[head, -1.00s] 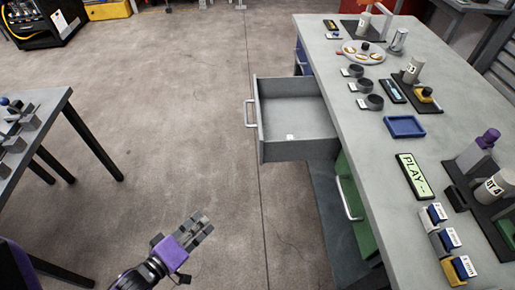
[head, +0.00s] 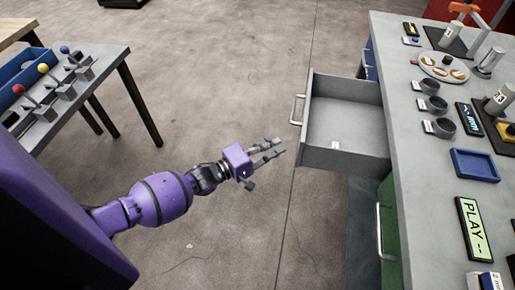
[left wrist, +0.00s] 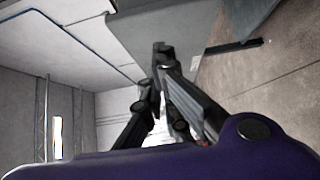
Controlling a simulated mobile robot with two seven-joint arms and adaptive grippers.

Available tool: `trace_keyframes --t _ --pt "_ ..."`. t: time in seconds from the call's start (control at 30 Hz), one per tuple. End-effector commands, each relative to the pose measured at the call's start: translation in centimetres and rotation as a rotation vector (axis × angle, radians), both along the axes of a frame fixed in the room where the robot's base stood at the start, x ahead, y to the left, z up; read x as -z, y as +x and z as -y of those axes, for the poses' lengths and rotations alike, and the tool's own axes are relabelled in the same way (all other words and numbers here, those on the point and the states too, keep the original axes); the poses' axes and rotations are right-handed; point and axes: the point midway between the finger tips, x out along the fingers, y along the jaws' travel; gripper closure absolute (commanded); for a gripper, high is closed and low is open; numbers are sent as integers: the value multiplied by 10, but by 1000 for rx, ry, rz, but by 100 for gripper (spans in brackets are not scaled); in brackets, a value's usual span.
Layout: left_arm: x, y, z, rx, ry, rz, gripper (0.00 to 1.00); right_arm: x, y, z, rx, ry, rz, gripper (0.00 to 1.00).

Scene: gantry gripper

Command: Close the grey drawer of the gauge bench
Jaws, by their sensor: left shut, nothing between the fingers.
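The grey drawer (head: 344,122) is pulled out from the left side of the gauge bench (head: 415,160). Its light handle (head: 297,110) is on the front panel, facing left. A small white tag lies inside, and the drawer is otherwise empty. My left gripper (head: 279,147) is shut and empty, just left of the drawer front and a little nearer than the handle, with a small gap in the picture. In the left wrist view the fingers (left wrist: 161,62) come together in front of a grey surface that I cannot identify surely. My right gripper is not seen.
Below the grey drawer is a green drawer (head: 391,235) with its own handle. The bench top carries a blue tray (head: 474,165), a PLAY sign (head: 474,228) and several gauges and rings. A side table (head: 92,72) with levers stands at left. Floor between is clear.

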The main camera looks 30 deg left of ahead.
Motion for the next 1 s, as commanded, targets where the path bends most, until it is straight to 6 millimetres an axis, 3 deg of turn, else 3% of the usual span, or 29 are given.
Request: trace_keyframes --t 0.2,0.77,1.0 --pt "0 5 26 0 -1 -2 100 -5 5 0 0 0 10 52" --pt "1 7 34 1 0 -1 100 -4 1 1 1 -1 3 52" --pt "0 14 62 2 -5 -2 100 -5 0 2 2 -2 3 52"
